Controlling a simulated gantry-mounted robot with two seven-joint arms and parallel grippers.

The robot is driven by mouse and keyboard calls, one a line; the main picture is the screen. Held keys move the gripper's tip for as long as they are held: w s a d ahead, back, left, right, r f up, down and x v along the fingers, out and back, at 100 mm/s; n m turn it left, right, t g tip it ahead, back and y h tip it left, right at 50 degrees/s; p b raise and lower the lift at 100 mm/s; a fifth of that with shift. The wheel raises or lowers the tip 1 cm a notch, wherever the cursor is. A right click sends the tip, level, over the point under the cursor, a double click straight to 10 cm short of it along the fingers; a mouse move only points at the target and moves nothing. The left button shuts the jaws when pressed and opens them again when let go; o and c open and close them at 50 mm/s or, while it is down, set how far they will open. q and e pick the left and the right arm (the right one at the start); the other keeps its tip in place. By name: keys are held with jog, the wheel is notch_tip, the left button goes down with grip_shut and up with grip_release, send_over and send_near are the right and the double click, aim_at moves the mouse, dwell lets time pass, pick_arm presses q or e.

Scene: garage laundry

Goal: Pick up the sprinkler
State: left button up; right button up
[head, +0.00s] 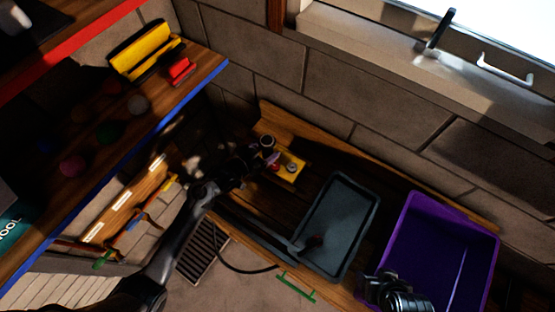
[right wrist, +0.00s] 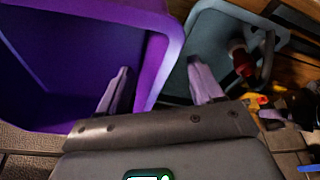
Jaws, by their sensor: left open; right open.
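A small yellow item with a round grey part (head: 292,167), which looks like the sprinkler, sits on the wooden bench left of the grey tray. My left gripper (head: 270,157) is open right at its left end, partly covering it; I cannot tell whether they touch. A yellow piece (right wrist: 256,101) also shows in the right wrist view, mostly hidden beside my dark left arm. My right gripper (right wrist: 160,85) is open and empty, with its fingers over the neighbouring rims of the purple bin and grey tray. In the head view, only part of my right wrist shows.
The purple bin (head: 407,216) looks empty. A block wall (head: 340,85) runs behind the bench. A blue-edged shelf (head: 200,83) with a yellow box (head: 143,50) stands left.

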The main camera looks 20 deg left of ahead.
pick_arm(q)
grip_shut()
jog(key=shift+r, duration=0.15)
dwell(0.4)
